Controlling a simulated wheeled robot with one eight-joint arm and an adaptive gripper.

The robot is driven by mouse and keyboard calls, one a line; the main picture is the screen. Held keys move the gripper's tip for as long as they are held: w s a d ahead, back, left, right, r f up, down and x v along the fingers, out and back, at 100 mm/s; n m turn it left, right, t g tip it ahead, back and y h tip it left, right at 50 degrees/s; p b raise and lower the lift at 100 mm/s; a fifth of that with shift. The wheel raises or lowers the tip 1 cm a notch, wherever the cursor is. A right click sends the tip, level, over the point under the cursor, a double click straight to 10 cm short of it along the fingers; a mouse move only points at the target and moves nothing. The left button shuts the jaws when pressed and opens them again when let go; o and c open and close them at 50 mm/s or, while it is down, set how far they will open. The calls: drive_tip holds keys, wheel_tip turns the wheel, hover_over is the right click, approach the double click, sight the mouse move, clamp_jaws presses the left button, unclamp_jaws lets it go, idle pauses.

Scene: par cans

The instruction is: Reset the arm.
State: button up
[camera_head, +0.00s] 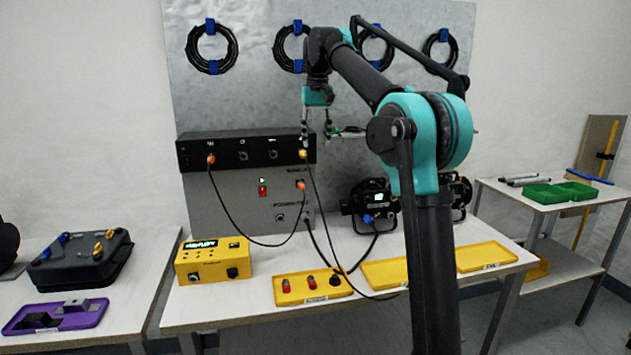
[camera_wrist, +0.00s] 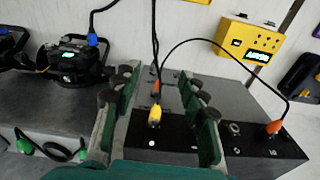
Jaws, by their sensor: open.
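My arm is raised over the workbench (camera_head: 240,303), its teal and black links crossing the right middle of the head view. My gripper (camera_head: 316,138) hangs fingers-down beside the right end of the black rack unit (camera_head: 240,153). In the wrist view my gripper (camera_wrist: 160,85) shows two fingers spread apart with nothing clasped. A yellow plug (camera_wrist: 155,115), seated in the rack unit, shows between the fingers in that view. Whether the fingers touch the plug or its cable cannot be told.
An orange plug (camera_head: 211,158) and its cable loop down the grey box (camera_head: 235,200). A yellow tester (camera_head: 213,260), yellow trays (camera_head: 312,287) and black par cans (camera_head: 369,203) stand on the bench. Coiled cables (camera_head: 212,47) hang behind. A side table holds green bins (camera_head: 544,194).

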drive_tip(key=s+d+f+t, duration=0.1)
drive_tip(key=s+d+f, duration=0.3)
drive_tip(key=f, duration=0.3)
drive_tip(key=s+d+f+m, duration=0.1)
drive_tip(key=s+d+f, duration=0.25)
drive_tip(key=f, duration=0.25)
drive_tip(key=s+d+f+t, duration=0.1)
drive_tip(key=s+d+f, duration=0.25)
drive_tip(key=f, duration=0.35)
drive_tip(key=s+d+f, duration=0.4)
drive_tip(key=s+f, duration=0.7)
drive_tip(key=s+d+f+m+t, duration=0.1)
drive_tip(key=s+d+f, duration=0.3)
drive_tip(key=s+f, duration=0.7)
drive_tip(key=shift+s, duration=0.8)
